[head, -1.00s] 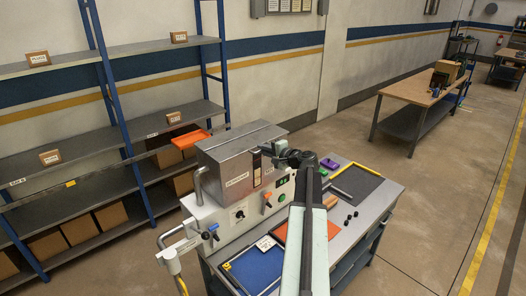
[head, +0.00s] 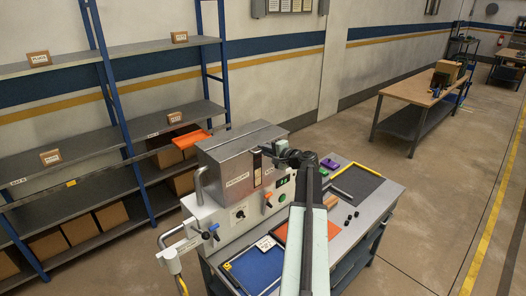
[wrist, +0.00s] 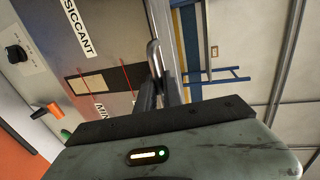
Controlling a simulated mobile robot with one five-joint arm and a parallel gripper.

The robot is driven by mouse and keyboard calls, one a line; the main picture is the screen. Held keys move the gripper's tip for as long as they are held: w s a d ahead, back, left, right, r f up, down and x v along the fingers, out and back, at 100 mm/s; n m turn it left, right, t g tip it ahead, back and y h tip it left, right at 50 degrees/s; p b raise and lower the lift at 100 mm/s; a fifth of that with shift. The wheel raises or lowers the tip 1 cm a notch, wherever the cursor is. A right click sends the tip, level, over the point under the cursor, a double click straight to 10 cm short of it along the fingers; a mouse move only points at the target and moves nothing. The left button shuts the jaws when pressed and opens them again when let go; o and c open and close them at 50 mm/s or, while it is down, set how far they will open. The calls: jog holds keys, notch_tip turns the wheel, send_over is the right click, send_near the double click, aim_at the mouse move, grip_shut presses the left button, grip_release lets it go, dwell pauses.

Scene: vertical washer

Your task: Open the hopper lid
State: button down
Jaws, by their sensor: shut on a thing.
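The hopper (head: 232,172) is a brushed metal box on top of the washer body. Its lid (head: 240,142) lies flat across the top and looks closed. My gripper (head: 270,152) reaches the hopper's upper front edge from the right. In the wrist view my gripper's dark fingers (wrist: 159,92) are shut on a bent metal handle (wrist: 153,55) at the lid's edge. The hopper front (wrist: 85,60) shows there with a "SICCANT" label, a sight window and red lines. The exact finger contact is small and partly hidden.
The washer's front panel has a black knob (head: 239,214), a blue-handled valve (head: 212,231) and an orange-handled valve (head: 267,199). A blue mat (head: 256,270) and a dark yellow-edged tray (head: 355,184) lie on the bench. An orange tray (head: 191,139) is behind on the shelf.

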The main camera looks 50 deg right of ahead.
jog(key=shift+a, duration=0.15)
jog(key=shift+w+r+p, duration=0.1)
jog(key=shift+r+p, duration=1.5)
jog(key=r+p, duration=0.1)
jog(key=w+r+p, duration=0.1)
jog(key=r+p, duration=0.2)
jog(key=shift+w+d+r, duration=0.2)
jog(key=shift+w+d, duration=0.05)
jog(key=shift+w, duration=0.05)
